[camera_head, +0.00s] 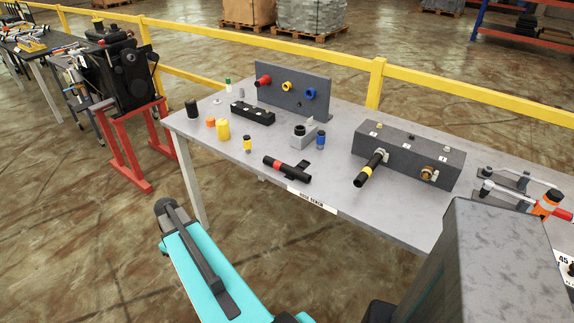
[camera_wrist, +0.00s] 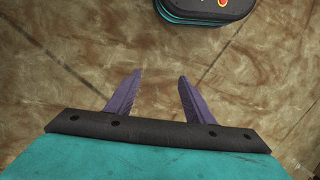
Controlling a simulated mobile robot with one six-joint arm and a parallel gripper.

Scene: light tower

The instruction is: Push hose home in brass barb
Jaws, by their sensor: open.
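A dark grey block (camera_head: 408,150) stands on the right half of the bench. A brass barb (camera_head: 428,173) shows on its front face, at the right. A black hose with a yellow band (camera_head: 368,170) sticks out from a pale fitting at the left of the block; how deep it sits cannot be told. A second black hose with a red band (camera_head: 285,168) lies on the bench in front, on a small dark holder. My gripper (camera_wrist: 159,74) is open and empty in the wrist view, over bare floor, with no hose or barb there.
The grey bench (camera_head: 225,165) also carries an upright panel (camera_head: 293,93) with red, yellow and blue fittings, a black block (camera_head: 252,113) and several small caps. Tools lie at the right end. A yellow rail (camera_head: 376,82) runs behind. Bare floor lies in front of the bench.

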